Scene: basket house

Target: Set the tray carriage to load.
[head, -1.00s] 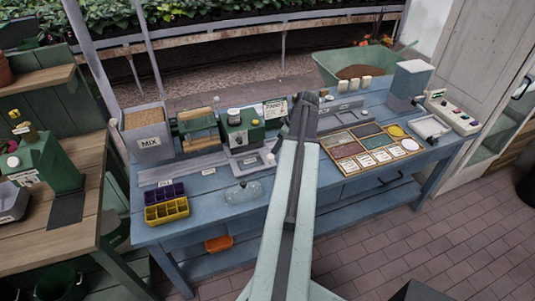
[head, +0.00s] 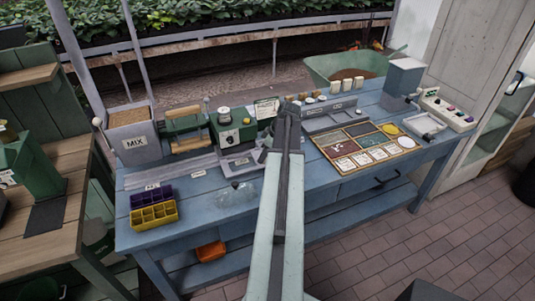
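A long grey rail (head: 170,173) runs along the left back part of the blue bench. It has small white labels, too small to read. A grey plate-like part (head: 240,165) sits at its right end, below the green machine; I cannot tell for sure whether it is the tray carriage. A purple tray (head: 151,195) and a yellow tray (head: 154,215) with compartments stand at the bench's left front, off the rail. My arm reaches over the bench, right of the rail. My gripper (head: 288,108) is seen from behind; its fingers are hidden.
A MIX bin (head: 132,138), a roller machine (head: 187,130) and a green machine with a dial (head: 233,128) line the bench's back. A clear dome-like object (head: 237,193) lies in front. A sectioned board (head: 365,148) is at right. A wooden table (head: 50,220) stands left.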

